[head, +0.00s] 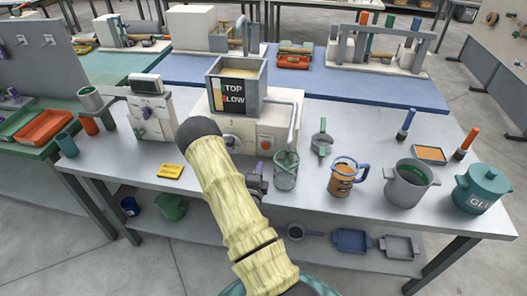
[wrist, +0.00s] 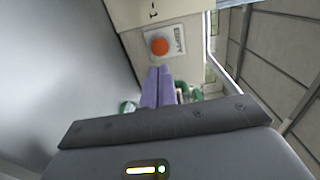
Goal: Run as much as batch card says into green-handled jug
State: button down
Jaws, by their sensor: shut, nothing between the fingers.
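The dispenser (head: 215,128) has an open hopper (head: 262,80) marked "TOP" and "LOW" in the visible letters, and pale contents inside. Its red button (head: 265,142) shows on the front and in the wrist view (wrist: 159,46). A clear jug with green on it (head: 285,173) stands below the bent spout pipe (head: 293,125); its contents are unclear. A small yellow card (head: 170,171) lies at left, its print too small to read. My gripper (head: 260,168) is left of the jug, before the dispenser. Its purple fingers (wrist: 157,85) are shut and empty, pointing toward the button's panel.
A blue-handled jug (head: 343,178) with orange contents, a grey pot (head: 407,185) and a teal lidded pot (head: 480,188) stand to the right. A small metal strainer-like cup (head: 321,143) is behind the jugs. A scale-like device (head: 150,110) stands left.

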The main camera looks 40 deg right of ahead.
aim_at(265, 148)
jog(key=p+x, duration=0.2)
jog(key=x, duration=0.5)
jog(key=shift+w+d, duration=0.45)
jog(key=shift+d+f, duration=0.1)
